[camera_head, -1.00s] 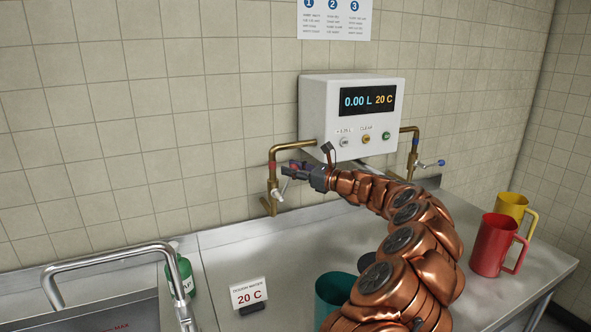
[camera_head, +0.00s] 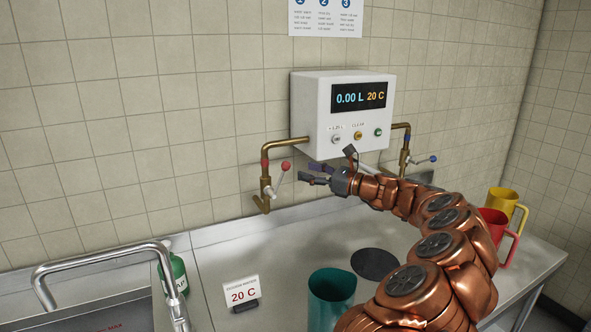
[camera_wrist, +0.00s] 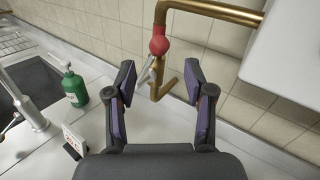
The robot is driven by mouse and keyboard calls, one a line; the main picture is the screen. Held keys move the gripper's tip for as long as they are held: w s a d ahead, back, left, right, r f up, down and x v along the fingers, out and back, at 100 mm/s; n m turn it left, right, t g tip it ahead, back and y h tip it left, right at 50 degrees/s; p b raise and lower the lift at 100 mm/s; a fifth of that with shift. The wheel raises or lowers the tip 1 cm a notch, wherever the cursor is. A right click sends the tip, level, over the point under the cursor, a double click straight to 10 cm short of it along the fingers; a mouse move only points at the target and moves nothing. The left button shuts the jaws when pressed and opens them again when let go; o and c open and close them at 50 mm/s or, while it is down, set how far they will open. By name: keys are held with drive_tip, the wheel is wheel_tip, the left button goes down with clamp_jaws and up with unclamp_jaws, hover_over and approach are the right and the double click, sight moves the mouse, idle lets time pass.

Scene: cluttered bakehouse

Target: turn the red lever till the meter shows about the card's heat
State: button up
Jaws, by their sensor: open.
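The red lever (camera_head: 285,167) is a red ball on a thin rod, tilted up and right from the valve on the left brass pipe (camera_head: 265,186). Its red ball (camera_wrist: 159,46) also shows in the wrist view, ahead of and between my fingers. My gripper (camera_head: 316,174) is open and empty, just right of the ball and apart from it; it also shows in the wrist view (camera_wrist: 160,82). The meter (camera_head: 360,96) on the white box reads 0.00 L and 20 C. The card (camera_head: 240,291) on the counter reads 20 C.
A blue lever (camera_head: 432,159) sits on the right pipe. A teal mug (camera_head: 331,298) and a dark disc (camera_head: 375,263) are near my arm. Red (camera_head: 510,250) and yellow (camera_head: 521,213) mugs stand right. A green bottle (camera_head: 174,274) stands by the sink tap (camera_head: 100,255).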

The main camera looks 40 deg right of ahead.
drive_tip(key=shift+v, duration=1.9)
